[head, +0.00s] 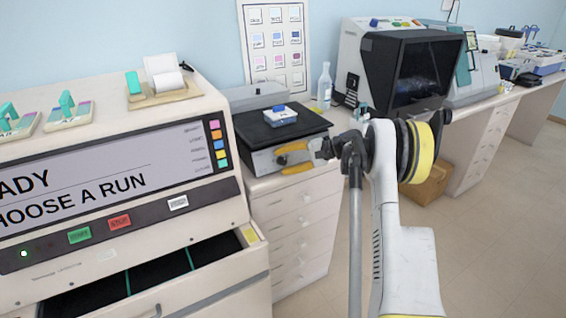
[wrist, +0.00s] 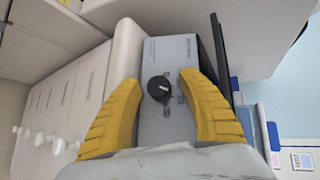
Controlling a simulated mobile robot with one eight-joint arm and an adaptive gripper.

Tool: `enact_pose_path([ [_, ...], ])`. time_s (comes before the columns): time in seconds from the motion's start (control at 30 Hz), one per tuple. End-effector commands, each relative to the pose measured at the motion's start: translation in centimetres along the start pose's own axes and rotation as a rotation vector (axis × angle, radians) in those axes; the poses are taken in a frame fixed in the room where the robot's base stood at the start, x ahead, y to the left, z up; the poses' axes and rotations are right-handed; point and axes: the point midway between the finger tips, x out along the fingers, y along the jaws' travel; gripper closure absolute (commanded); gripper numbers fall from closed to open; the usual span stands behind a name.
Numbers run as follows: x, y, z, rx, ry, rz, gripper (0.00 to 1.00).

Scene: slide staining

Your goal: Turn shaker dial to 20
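The shaker (head: 262,160) is a grey box with a black top plate on the counter, in the middle of the head view. Its black round dial (wrist: 159,88) with a white pointer line shows in the wrist view on the grey front panel. In the head view the dial is not clearly visible behind my gripper (head: 290,158). In the wrist view my yellow-fingered gripper (wrist: 157,107) is open, with one finger on each side of the dial and a gap on both sides. The panel marks are too small to read.
A small white and blue box (head: 281,117) sits on the shaker's black plate. A large cream machine (head: 130,115) with a screen and an open drawer (head: 160,270) stands to the left. A clear bottle (head: 325,86) and a dark-windowed machine (head: 400,65) stand to the right.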

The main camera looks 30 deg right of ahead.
Motion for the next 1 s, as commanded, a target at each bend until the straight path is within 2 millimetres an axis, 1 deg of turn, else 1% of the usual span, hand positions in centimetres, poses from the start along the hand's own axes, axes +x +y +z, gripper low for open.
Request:
enact_pose_path([
  [0.27,-0.1,0.1,0.0,0.0,0.001,0.001,0.5],
  [0.37,-0.6,0.0,-0.1,0.001,0.002,0.001,0.5],
  [0.47,-1.9,0.0,-0.1,0.001,0.002,0.001,0.5],
  [0.7,-7.3,0.0,-0.1,0.001,0.003,0.0,0.5],
  [0.8,-9.3,0.0,0.0,0.002,0.002,0.0,0.5],
  [0.9,-10.8,0.0,-0.1,0.001,0.002,0.0,0.5],
  [1.0,-11.7,0.0,0.0,0.0,0.001,0.001,0.5],
])
